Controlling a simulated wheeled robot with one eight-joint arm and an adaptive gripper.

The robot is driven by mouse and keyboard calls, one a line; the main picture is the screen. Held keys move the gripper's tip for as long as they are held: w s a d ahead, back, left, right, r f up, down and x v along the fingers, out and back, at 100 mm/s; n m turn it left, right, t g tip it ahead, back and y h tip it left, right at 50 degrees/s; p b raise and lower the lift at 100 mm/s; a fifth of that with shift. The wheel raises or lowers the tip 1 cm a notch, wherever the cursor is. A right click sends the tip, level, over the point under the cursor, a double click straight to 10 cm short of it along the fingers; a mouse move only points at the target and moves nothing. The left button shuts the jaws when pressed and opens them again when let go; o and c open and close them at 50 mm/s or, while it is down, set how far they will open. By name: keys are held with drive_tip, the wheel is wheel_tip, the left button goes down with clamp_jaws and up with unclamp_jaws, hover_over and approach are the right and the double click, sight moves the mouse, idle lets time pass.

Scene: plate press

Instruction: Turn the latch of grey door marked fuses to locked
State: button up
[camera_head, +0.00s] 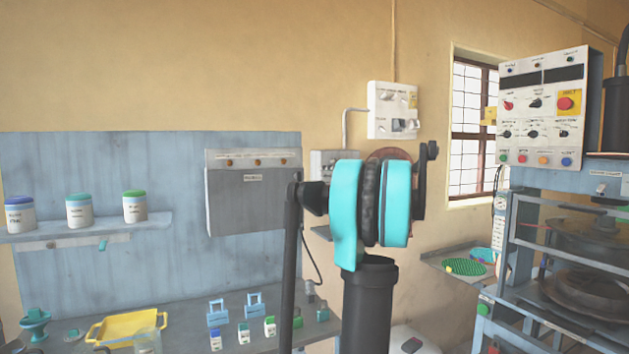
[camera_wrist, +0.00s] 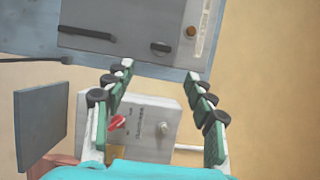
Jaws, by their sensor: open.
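In the head view a grey box with a grey door (camera_head: 240,210) hangs on the blue-grey backboard. A small label (camera_head: 253,178) sits on it, too small to read surely. In the wrist view a grey door face (camera_wrist: 125,25) fills the top, turned in the picture. It bears a short dark knob-like part (camera_wrist: 160,47), perhaps the latch, and a longer dark bar (camera_wrist: 88,33). My gripper (camera_wrist: 160,73) is open and empty, with its fingertips pointing towards this face. Whether they touch it cannot be told. My arm hides the gripper in the head view.
A small box with a red switch (camera_wrist: 118,122) shows between my fingers in the wrist view. A dark panel (camera_wrist: 42,122) stands at left. In the head view, jars (camera_head: 79,212) stand on a shelf, and a yellow tray (camera_head: 125,328) and padlocks lie below.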

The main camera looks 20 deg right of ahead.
drive_tip(key=shift+v, duration=1.3)
